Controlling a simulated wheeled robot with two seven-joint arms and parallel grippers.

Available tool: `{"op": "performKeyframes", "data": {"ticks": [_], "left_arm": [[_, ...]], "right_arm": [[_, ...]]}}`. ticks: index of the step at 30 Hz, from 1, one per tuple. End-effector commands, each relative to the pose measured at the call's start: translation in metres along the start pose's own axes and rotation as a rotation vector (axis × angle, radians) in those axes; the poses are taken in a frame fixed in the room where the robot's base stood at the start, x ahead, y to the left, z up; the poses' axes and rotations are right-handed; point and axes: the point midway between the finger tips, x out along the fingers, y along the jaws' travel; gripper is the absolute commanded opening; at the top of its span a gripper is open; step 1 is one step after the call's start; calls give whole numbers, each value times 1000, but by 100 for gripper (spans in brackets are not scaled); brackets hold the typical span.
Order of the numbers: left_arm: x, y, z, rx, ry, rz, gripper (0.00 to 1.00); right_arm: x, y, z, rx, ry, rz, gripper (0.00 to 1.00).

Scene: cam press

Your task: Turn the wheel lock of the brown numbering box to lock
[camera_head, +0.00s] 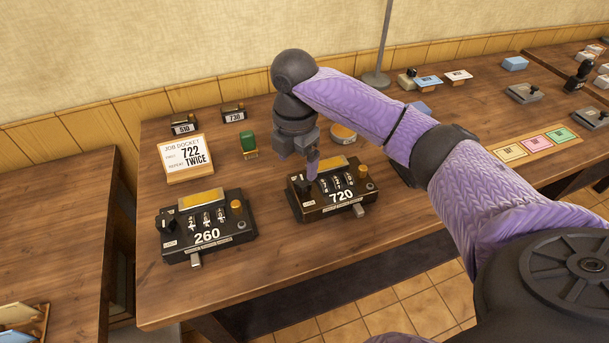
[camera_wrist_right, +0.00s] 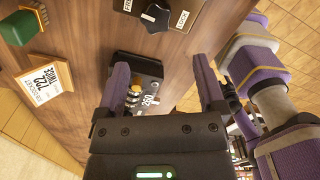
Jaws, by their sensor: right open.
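The brown numbering box (camera_head: 341,208) stands on the table and carries the number 720. Its dark wheel lock (camera_head: 302,185) is at the box's left end, above a LOCK label. In the right wrist view the wheel lock (camera_wrist_right: 156,17) is a dark lobed knob at the top edge, between a partly cut-off label on the left and LOCK on the right. Its exact pointing is unclear. My right gripper (camera_head: 312,174) is over the box's left end, close to the knob; in the wrist view its purple fingers (camera_wrist_right: 158,63) are apart and empty. Contact with the knob cannot be told.
A black numbering box (camera_head: 207,234) marked 260 stands to the left. Behind are a job docket (camera_head: 187,158) reading 722 TWICE, a green stamp (camera_head: 248,144), a round tin (camera_head: 343,133) and small boxes 510 (camera_head: 185,124) and 730 (camera_head: 233,113). The table front is clear.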

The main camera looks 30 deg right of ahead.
Motion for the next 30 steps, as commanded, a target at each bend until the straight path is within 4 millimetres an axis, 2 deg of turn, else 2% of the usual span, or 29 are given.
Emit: {"op": "performKeyframes", "data": {"ticks": [1, 4, 7, 12, 16, 20, 27, 28, 30], "left_arm": [[0, -1, 0, 0, 0, -1, 59], [2, -2, 0, 1, 0, -3, 59], [8, -4, 2, 1, -3, -6, 59], [22, -4, 4, 0, -7, -6, 59], [28, -3, 4, 1, -7, -4, 59], [30, -3, 4, 2, -6, -3, 59], [30, -3, 5, 2, -6, -3, 59], [30, -3, 5, 2, -6, -3, 59], [30, -3, 5, 2, -6, -2, 59]], "right_arm": [[-14, 2, 13, -13, -2, 0, 89], [-23, 3, 23, -36, 8, -5, 89], [-6, 2, 24, -42, 11, -8, 89], [38, 2, 23, -42, 10, -7, 89], [61, 2, 22, -42, 10, -6, 89], [71, 3, 23, -41, 9, -3, 89], [71, 3, 22, -41, 9, -1, 89], [71, 3, 22, -41, 9, -1, 84], [71, 3, 22, -42, 9, -1, 70]]}}
